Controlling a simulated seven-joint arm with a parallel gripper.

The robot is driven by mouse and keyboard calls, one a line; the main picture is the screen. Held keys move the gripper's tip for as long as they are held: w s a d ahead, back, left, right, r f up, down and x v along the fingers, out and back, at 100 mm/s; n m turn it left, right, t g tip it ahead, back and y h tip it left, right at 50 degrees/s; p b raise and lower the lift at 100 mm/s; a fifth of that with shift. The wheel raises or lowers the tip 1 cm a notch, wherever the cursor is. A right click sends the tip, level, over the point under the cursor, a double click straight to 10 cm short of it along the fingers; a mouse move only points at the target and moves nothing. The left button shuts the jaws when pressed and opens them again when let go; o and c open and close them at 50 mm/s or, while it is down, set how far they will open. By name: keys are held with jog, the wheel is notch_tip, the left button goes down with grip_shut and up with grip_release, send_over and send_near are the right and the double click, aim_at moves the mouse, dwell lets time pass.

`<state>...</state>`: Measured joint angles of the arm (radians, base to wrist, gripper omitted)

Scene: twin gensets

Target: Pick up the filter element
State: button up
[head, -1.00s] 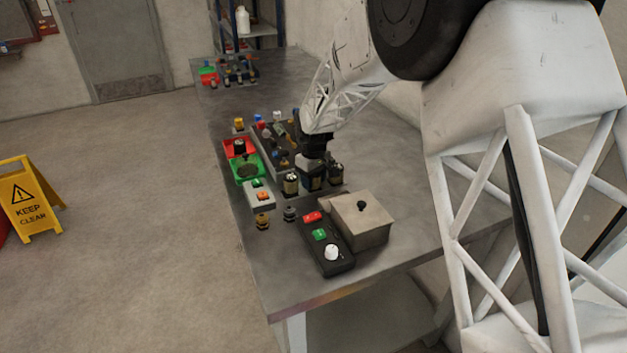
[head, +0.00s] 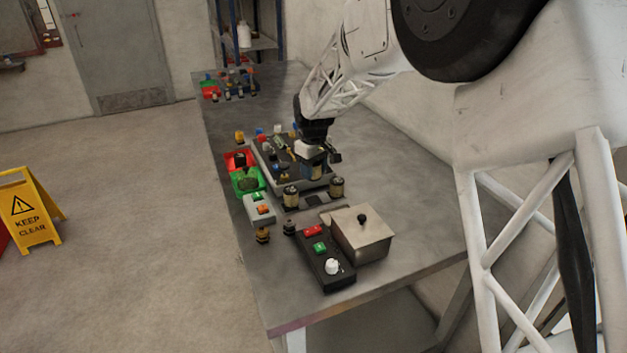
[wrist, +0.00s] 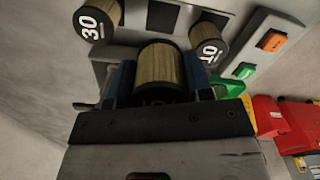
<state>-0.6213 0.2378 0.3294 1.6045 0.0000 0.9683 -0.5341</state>
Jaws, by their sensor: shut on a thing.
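My gripper (wrist: 160,82) is shut on a filter element (wrist: 158,66), a tan pleated cylinder with a dark end cap. Blue fingers press on its two sides in the wrist view. Its marking is too dark to read. In the head view my gripper (head: 313,165) is raised over the rack area and largely hides the held filter. Two similar filters stand below: one marked 30 (wrist: 97,22) and one marked 10 (wrist: 208,47). Between them is a bare dark square place (wrist: 163,17), which also shows in the head view (head: 316,200).
A metal box with a knobbed lid (head: 362,232) and a black control box (head: 324,262) stand at the near end of the bench. Green (head: 246,180) and red (head: 236,160) trays and a crowded parts tray (head: 262,165) lie close by. The right bench surface (head: 400,160) is clear.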

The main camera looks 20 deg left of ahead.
jog(key=shift+r, duration=0.75)
jog(key=shift+d, duration=0.1)
